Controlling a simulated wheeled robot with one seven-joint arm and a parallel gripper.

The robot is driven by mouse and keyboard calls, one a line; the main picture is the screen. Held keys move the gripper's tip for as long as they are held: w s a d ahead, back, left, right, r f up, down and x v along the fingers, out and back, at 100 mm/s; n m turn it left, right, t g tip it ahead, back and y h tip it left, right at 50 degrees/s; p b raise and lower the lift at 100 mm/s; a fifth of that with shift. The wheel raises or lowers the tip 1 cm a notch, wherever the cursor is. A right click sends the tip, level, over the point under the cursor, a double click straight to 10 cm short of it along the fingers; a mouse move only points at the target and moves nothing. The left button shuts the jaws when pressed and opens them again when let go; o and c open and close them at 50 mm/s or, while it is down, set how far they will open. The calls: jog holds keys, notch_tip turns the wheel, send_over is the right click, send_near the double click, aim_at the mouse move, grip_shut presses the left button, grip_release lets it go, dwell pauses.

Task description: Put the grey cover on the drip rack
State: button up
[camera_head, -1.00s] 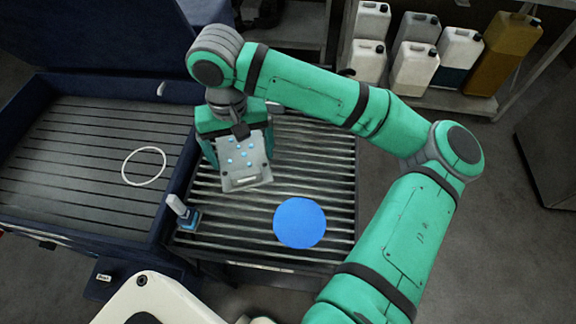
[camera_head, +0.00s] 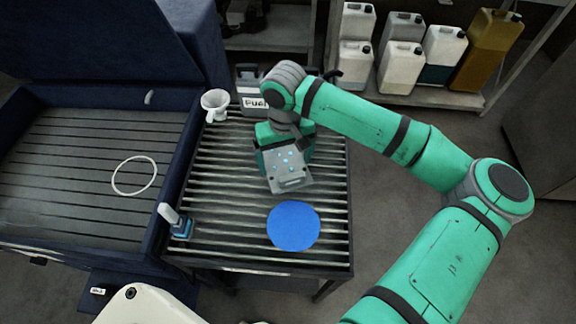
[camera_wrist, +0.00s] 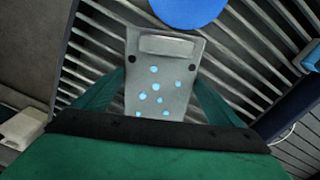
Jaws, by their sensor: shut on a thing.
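The grey cover (camera_head: 288,181) is a flat plate with light blue dots. It is in my gripper (camera_head: 285,150), which is shut on its back end. The wrist view shows the cover (camera_wrist: 161,72) between the two teal fingers (camera_wrist: 160,98), its free end pointing away from me. The drip rack (camera_head: 225,175) is a slatted metal table. The cover is over its middle, just behind the blue disc (camera_head: 293,226). I cannot tell whether the cover touches the slats. My gripper hides part of the cover and the slats behind it.
A blue and white brush-like item (camera_head: 180,225) stands at the rack's front left corner. A blue slatted basin (camera_head: 80,150) holding a white ring (camera_head: 134,175) adjoins the left. Slats are bare at left and right.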

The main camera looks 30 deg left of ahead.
aim_at(288, 164)
jog(key=shift+w+d+f, duration=0.1)
jog(key=shift+w+f, duration=0.05)
jog(key=shift+f, duration=0.05)
jog(key=shift+w+d+f, duration=0.1)
jog(key=shift+w+f, duration=0.1)
jog(key=shift+f, duration=1.55)
jog(key=o, duration=1.3)
notch_tip(288, 164, up, 12)
